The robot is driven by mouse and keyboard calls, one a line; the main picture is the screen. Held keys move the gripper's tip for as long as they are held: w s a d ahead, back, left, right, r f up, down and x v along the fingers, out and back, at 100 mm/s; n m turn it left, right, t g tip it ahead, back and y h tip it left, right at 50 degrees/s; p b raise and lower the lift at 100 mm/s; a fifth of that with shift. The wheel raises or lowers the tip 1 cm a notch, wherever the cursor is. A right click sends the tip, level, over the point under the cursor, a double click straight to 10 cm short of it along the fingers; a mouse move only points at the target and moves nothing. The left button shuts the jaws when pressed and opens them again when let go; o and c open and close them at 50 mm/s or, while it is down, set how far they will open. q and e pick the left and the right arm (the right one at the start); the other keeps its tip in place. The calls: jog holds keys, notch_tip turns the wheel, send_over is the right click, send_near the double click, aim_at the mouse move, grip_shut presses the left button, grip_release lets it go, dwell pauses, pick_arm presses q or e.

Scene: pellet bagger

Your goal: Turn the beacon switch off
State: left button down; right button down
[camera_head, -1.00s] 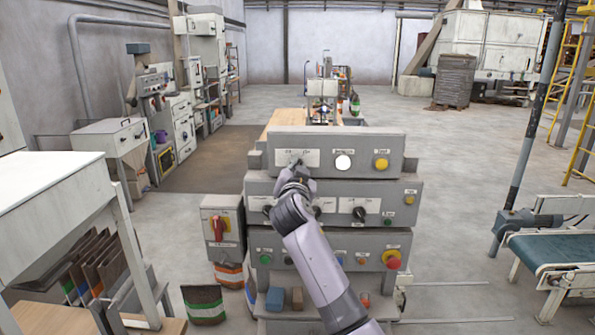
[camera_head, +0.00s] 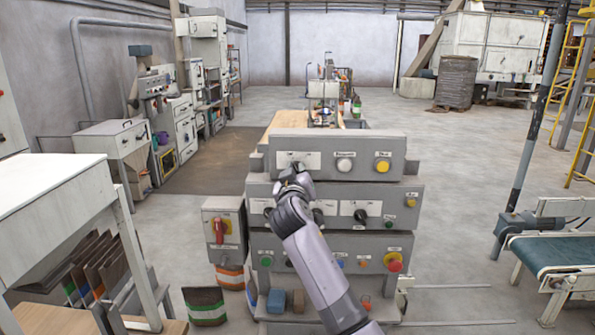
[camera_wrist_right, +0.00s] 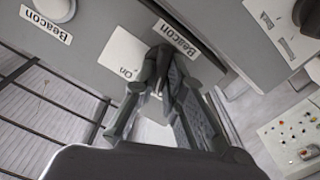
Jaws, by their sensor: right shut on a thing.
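The beacon switch sits on the left of the upper grey panel, on a white plate (camera_wrist_right: 122,52) with "Beacon" and "On" labels. Its knob is hidden by my right gripper (camera_head: 297,168). In the right wrist view the same gripper (camera_wrist_right: 160,62) has its fingers closed together at the plate, shut on the switch. The round beacon lamp (camera_head: 344,164) is right of the switch and looks dull cream; its edge shows in the wrist view (camera_wrist_right: 55,8). My left gripper is not in view.
A yellow button (camera_head: 382,165) is right of the lamp. Lower panels hold black knobs, a green button (camera_head: 266,261) and a red emergency stop (camera_head: 394,263). A red-handled switch box (camera_head: 223,230) stands left. A conveyor (camera_head: 555,252) is at right, with open floor between.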

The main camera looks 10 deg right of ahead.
jog(key=shift+f+n, duration=0.1)
jog(key=shift+n, duration=0.5)
jog(key=c, duration=1.7)
grip_release()
jog(key=shift+o, duration=0.2)
jog(key=shift+s, duration=0.1)
jog(key=v, duration=1.2)
